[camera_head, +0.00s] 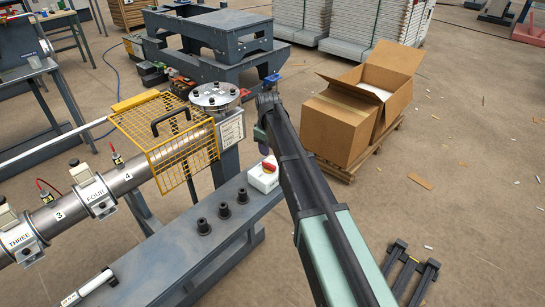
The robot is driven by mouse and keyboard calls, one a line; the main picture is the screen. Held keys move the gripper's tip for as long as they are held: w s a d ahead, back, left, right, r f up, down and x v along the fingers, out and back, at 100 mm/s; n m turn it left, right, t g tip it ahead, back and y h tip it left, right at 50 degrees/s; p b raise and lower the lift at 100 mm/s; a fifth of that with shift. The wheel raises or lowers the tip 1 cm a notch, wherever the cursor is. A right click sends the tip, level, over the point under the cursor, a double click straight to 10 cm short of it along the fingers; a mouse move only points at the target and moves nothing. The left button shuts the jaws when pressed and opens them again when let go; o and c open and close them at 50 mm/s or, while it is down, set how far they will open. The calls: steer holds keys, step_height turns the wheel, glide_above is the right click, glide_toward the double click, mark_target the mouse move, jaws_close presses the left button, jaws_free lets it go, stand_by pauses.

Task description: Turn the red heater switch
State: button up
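The red heater switch (269,167) is a small red knob on top of a white box. The box sits at the right end of the grey bench, below the extruder's flanged end. Its turn position is too small to read. My arm reaches up from the bottom right, and its far end stands just above and beside the switch box in the picture. My gripper (262,146) seems to hang at that end, partly hidden by the arm. It appears apart from the switch. Its fingers cannot be made out.
The extruder barrel (128,177) with a yellow wire guard (165,140) lies left of the switch. Several black knobs (224,210) stand on the bench (165,258). Cardboard boxes (335,125) on a pallet are to the right. A dark frame (410,270) lies at lower right.

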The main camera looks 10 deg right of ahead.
mark_target(269, 163)
step_height(269, 163, down, 7)
steer(key=b, duration=0.6)
steer(key=shift+f+b, duration=0.2)
steer(key=shift+b, duration=0.1)
steer(key=shift+r, duration=0.2)
steer(key=shift+f, duration=0.1)
jaws_close()
